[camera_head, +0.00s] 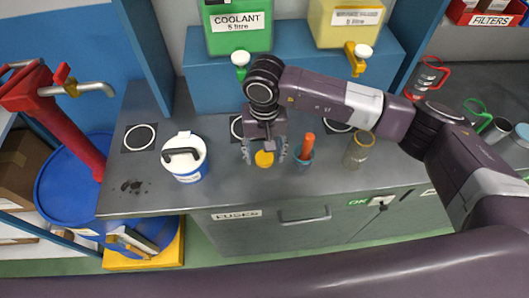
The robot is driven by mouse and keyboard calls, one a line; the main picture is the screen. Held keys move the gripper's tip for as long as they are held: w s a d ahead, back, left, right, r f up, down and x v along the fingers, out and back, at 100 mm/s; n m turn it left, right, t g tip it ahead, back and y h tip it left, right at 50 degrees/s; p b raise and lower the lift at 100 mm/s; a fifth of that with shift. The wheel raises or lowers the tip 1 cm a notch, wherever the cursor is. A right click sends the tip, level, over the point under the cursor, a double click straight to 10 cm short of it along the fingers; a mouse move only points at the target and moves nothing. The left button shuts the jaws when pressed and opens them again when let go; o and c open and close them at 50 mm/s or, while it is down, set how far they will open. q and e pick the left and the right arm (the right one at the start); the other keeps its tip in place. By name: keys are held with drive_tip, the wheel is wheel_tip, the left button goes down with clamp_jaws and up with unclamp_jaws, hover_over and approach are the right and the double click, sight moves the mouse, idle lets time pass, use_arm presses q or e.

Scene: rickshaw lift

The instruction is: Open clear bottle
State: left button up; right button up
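A clear, glass-like cylinder (358,150) stands upright on the grey counter, right of centre. Its rim looks amber, and I cannot tell whether it has a lid on. My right gripper (265,154) reaches in from the right and points down over the counter, left of the clear cylinder and apart from it. Its two fingers are spread. A round orange-yellow cap (264,159) shows between and just below the fingertips, with gaps at both sides. I cannot tell whether it lies loose or sits on something. My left gripper is not in view.
A blue cup (303,161) with an orange-handled item stands close right of the gripper. A white tub (185,164) with a black handle stands left. Green coolant (237,32) and yellow (345,24) canisters sit on a blue shelf behind. The counter's (225,196) front strip is clear.

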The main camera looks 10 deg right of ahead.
sight(264, 157)
drive_tip(key=shift+r, duration=0.15)
drive_tip(key=shift+w+r, duration=0.1)
drive_tip(key=shift+r, duration=0.15)
wheel_tip(264, 157, up, 12)
drive_tip(key=b, duration=0.4)
drive_tip(key=shift+f, duration=0.25)
